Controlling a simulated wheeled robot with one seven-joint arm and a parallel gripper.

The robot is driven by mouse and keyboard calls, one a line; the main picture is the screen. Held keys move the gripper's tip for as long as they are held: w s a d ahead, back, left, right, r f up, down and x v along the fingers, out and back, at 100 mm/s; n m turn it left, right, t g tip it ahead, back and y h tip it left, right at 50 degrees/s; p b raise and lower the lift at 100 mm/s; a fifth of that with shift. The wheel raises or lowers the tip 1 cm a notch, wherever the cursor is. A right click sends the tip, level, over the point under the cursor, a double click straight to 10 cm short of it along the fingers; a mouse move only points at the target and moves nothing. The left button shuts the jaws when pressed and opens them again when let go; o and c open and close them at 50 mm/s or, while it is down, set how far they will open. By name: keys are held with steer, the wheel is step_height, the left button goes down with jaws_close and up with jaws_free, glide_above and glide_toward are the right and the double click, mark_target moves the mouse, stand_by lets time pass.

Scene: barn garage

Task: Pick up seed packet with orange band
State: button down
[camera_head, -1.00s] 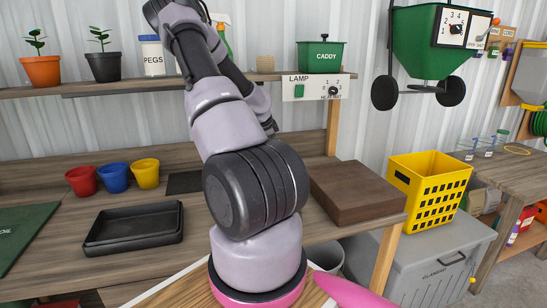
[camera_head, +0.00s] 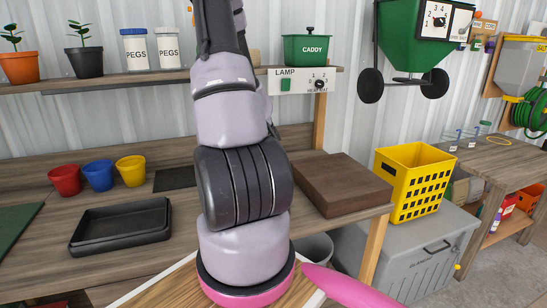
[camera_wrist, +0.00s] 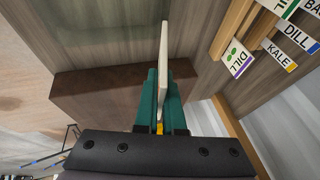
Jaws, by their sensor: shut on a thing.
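My gripper (camera_wrist: 161,88) shows in the wrist view with its two green fingers closed on a thin, pale, flat packet (camera_wrist: 164,48). The packet is seen nearly edge-on and sticks out beyond the fingertips. Its printed face and any orange band cannot be made out from this angle. A small yellow-orange patch shows between the fingers near their base; I cannot tell whether it belongs to the packet. In the head view my gripper and the packet are not seen; only my arm's links show.
A brown wooden block (camera_head: 345,182) lies on the bench; a black tray (camera_head: 122,226) and red, blue and yellow pots stand left. A yellow crate (camera_head: 407,190) sits on a grey bin. In the wrist view, DILL (camera_wrist: 299,38) and KALE (camera_wrist: 279,56) tags are close on the right.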

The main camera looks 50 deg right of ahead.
steer(key=shift+s+a, duration=0.15)
steer(key=shift+s, duration=0.2)
steer(key=shift+s+a+r+g, duration=0.2)
steer(key=shift+r+g, duration=0.1)
steer(key=shift+r, duration=0.1)
steer(key=shift+s+a+g+y, duration=0.2)
steer(key=shift+s+g+y, duration=0.1)
steer(key=shift+s, duration=0.1)
steer(key=shift+s+a+r+n+g+y, duration=0.2)
steer(key=shift+s+a+r+g, duration=0.15)
steer(key=shift+s, duration=0.2)
steer(key=shift+s+a+r+n+g+y, duration=0.1)
steer(key=shift+s+a+r+g+y, duration=0.1)
steer(key=shift+s+r+g, duration=0.25)
steer(key=shift+s+f, duration=0.1)
